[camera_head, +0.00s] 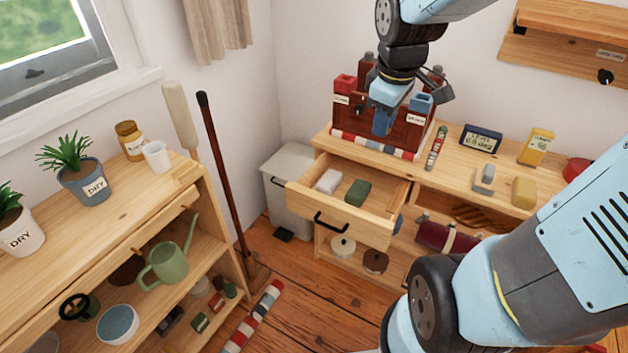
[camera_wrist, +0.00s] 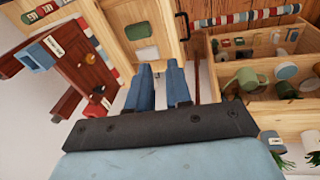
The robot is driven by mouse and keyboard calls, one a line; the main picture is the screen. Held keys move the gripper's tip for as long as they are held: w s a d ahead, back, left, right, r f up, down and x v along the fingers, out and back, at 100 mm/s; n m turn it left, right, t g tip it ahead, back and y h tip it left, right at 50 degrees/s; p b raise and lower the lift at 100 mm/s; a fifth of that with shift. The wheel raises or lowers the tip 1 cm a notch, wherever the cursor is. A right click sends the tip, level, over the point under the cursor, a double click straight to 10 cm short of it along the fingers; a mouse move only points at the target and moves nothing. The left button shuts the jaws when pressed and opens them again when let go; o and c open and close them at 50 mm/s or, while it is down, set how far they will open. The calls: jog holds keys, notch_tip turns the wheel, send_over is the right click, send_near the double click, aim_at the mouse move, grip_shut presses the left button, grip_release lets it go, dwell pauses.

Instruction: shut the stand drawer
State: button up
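The wooden stand (camera_head: 440,184) is at the back wall in the head view. Its drawer (camera_head: 345,222) is pulled out toward the lower left, with a black bar handle (camera_head: 330,224) on its front. A white block (camera_head: 329,181) and a green block (camera_head: 358,192) lie inside it. My gripper (camera_head: 384,121) is above the back of the stand, in front of the dark red toolbox-like case, apart from the drawer. In the wrist view its two blue fingers (camera_wrist: 162,78) stand apart with nothing between them; the drawer (camera_wrist: 155,15) shows beyond them, with the green block.
The red case (camera_head: 405,131), a digital clock (camera_head: 481,138) and a yellow device (camera_head: 536,147) stand on the stand's top. A grey bin (camera_head: 288,207) is left of the drawer. A shelf (camera_head: 120,225) with plants is at left.

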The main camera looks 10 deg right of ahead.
jog(key=w+a+f+n+g, duration=0.1)
jog(key=f+n, duration=0.2)
jog(key=f, duration=0.1)
jog(key=w+a+f+n+g, duration=0.1)
jog(key=w+a+f+n, duration=0.1)
jog(key=f+n, duration=0.1)
jog(key=w+a+f+n+g, duration=0.1)
jog(key=w+f+n, duration=0.1)
jog(key=f, duration=0.3)
jog(key=shift+w+a+f+n+y, duration=0.15)
jog(key=shift+a+f+n+y, duration=0.2)
jog(key=shift+n, duration=0.45)
grip_shut()
jog(key=n+g+y, duration=0.2)
jog(key=n+g, duration=0.1)
jog(key=n, duration=0.6)
send_over(320, 223)
jog(key=s, duration=0.1)
notch_tip(320, 223, down, 13)
jog(key=shift+n, duration=0.3)
jog(key=f, duration=0.6)
jog(key=s+f, duration=0.1)
jog(key=f, duration=0.3)
jog(key=shift+a+f, duration=0.1)
jog(key=shift+a, duration=0.05)
jog(key=shift+w+d+f, duration=0.1)
jog(key=shift+w+d, duration=0.25)
jog(key=shift+w, duration=0.1)
